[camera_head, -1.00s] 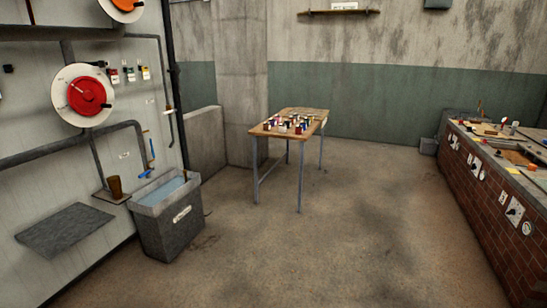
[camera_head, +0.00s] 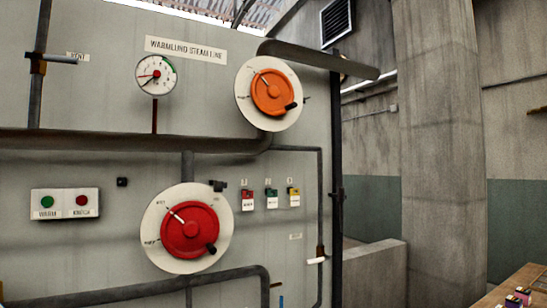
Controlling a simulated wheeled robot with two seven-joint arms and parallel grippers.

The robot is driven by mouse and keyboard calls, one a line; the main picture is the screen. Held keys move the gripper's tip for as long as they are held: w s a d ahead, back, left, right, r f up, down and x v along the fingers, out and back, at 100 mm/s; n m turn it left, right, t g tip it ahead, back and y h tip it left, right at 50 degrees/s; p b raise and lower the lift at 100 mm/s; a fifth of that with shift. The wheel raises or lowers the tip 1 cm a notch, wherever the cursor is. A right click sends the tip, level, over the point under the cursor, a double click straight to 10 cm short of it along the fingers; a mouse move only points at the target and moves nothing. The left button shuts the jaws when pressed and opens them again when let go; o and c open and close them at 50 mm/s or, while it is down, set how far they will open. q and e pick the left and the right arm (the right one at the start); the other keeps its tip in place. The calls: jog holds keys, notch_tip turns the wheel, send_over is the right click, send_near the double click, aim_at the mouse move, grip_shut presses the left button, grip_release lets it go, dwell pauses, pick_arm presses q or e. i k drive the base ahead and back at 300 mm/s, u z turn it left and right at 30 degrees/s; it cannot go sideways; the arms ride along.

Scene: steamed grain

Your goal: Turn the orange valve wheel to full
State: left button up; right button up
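The orange valve wheel (camera_head: 272,93) sits on a round white dial plate (camera_head: 247,112) at the upper right of the grey wall panel. It has a dark handle knob at its lower right and a pale pointer line toward its upper left. The dial's lettering is too small to read. Neither of my grippers is in view.
A larger red wheel (camera_head: 190,230) on a white dial is lower left of the orange one. A pressure gauge (camera_head: 156,75), a two-button box (camera_head: 65,203) and three small coloured tags share the panel. Pipes cross it. A concrete pillar (camera_head: 437,150) stands right, beside a wooden table (camera_head: 515,290).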

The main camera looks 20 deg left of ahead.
aim_at(272, 92)
jog(key=u, duration=0.25)
jog(key=i, duration=1.15)
jog(key=u, duration=0.3)
jog(key=k, duration=0.45)
jog(key=z, duration=1.05)
jog(key=i, duration=1)
jog(key=u, duration=0.1)
